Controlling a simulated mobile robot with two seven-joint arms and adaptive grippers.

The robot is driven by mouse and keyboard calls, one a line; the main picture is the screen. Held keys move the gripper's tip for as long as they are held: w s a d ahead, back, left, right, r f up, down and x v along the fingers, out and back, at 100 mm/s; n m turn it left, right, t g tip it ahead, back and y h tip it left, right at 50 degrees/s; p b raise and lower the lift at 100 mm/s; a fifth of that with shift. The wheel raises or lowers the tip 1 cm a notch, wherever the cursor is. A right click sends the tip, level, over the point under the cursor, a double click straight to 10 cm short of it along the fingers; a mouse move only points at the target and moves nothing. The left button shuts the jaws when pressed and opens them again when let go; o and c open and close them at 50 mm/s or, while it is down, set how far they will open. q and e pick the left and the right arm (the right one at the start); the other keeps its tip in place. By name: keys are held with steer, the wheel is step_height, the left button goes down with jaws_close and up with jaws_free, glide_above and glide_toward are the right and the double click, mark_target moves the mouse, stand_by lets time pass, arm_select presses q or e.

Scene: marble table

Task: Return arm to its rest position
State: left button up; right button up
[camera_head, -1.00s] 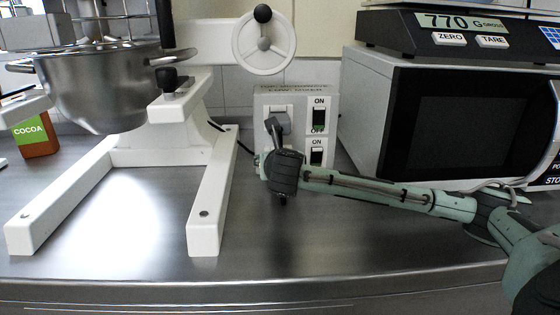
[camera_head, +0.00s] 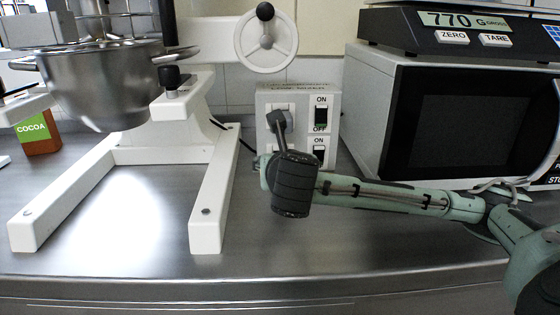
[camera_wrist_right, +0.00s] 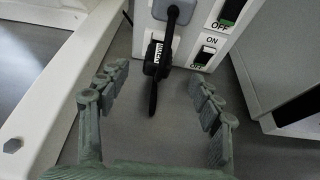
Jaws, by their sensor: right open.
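My right arm (camera_head: 385,193) comes in from the right, low over the metal counter, and its dark wrist (camera_head: 295,187) is in front of the white control box (camera_head: 265,102). In the head view the wrist hides its gripper fingers. In the right wrist view, my right gripper (camera_wrist_right: 158,79) is open, its two green fingers spread apart. A black plug-like piece with a white label (camera_wrist_right: 155,62) and a dark tail shows between and beyond the fingertips, below a grey connector (camera_wrist_right: 174,10) on the box. I see no contact with the fingers. My left gripper is not in view.
A white mixer stand (camera_head: 212,197) with a steel bowl (camera_head: 105,84) is left of the wrist. A microwave (camera_head: 467,125) with a scale (camera_head: 462,34) on top stands behind the arm at right. A cocoa box (camera_head: 36,133) is far left. The front counter (camera_head: 130,235) is clear.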

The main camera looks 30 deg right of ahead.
steer(key=shift+w, duration=0.1)
steer(key=x, duration=1.2)
steer(key=shift+s+a, duration=0.15)
steer(key=shift+s, duration=0.1)
